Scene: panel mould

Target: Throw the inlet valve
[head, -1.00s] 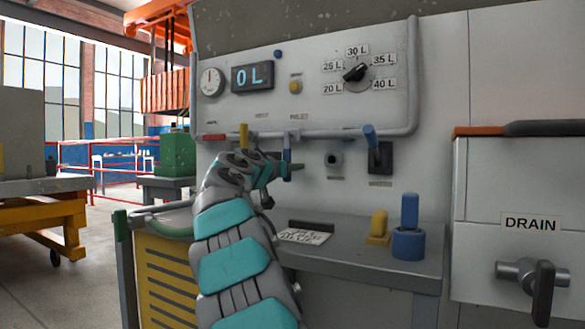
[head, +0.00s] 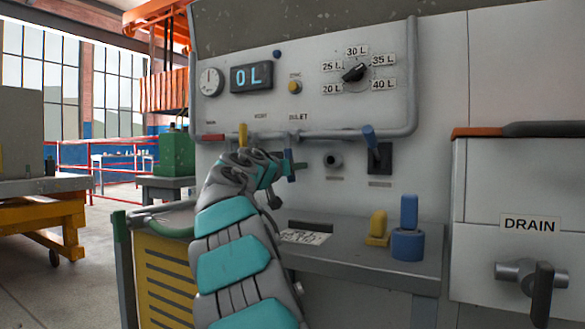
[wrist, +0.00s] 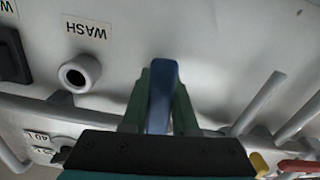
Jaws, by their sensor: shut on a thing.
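In the head view a blue lever (head: 290,166) hangs under the panel's rail, below a small label that looks like INLET but is blurred. My gripper (head: 289,168) is at this lever. In the wrist view the green fingers of my gripper (wrist: 159,105) stand on both sides of the blue lever (wrist: 161,98) and are shut on it. The lever's root is hidden behind the fingers and the dark palm. The display (head: 251,78) reads 0 L.
A yellow lever (head: 243,136) and a red lever (head: 214,137) are close left of my gripper. A round nozzle (head: 333,159) and a blue-handled switch (head: 373,150) are to the right. A shelf below holds a yellow block (head: 377,228) and a blue-handled piece (head: 408,240).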

